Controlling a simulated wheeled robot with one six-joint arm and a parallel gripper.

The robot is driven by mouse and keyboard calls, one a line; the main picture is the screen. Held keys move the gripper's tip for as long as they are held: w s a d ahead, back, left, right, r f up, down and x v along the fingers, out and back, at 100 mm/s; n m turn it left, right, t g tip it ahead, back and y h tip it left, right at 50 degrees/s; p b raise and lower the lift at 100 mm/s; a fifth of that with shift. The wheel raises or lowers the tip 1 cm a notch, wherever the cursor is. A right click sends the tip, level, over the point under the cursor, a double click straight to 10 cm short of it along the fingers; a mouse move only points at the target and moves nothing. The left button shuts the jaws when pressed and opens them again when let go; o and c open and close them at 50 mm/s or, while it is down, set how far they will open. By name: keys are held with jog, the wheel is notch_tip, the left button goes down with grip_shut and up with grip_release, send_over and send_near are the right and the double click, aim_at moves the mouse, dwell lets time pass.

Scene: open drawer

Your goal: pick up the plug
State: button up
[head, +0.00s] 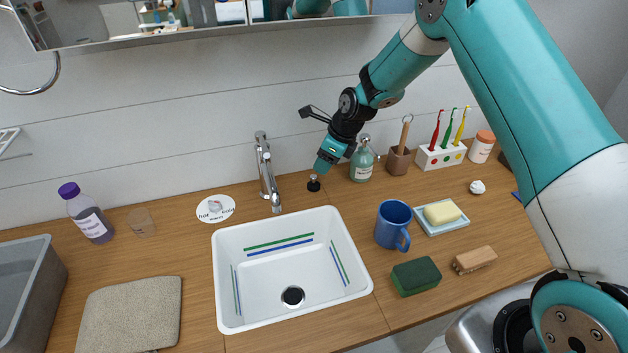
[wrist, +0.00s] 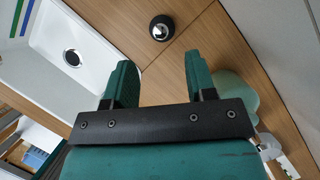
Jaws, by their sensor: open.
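The plug (head: 314,184) is a small black stopper with a metal top, standing on the wooden counter behind the right rear corner of the sink. It also shows in the wrist view (wrist: 162,28), ahead of the fingertips and roughly between their lines. My gripper (head: 322,168) is just above and slightly right of the plug in the head view. In the wrist view my gripper (wrist: 158,60) has its two teal fingers wide apart with nothing between them. The plug looks apart from both fingers.
The white sink (head: 225,260) with its drain hole (head: 293,296) lies in front. The chrome tap (head: 266,170) stands left of the plug. A soap bottle (head: 362,163) stands close on the right, with a blue mug (head: 391,222) nearer the front. The wall is close behind.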

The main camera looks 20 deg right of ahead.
aim_at(315, 176)
jog(key=p+x, duration=0.2)
jog(key=x, duration=0.6)
jog(key=shift+p, duration=0.4)
grip_shut()
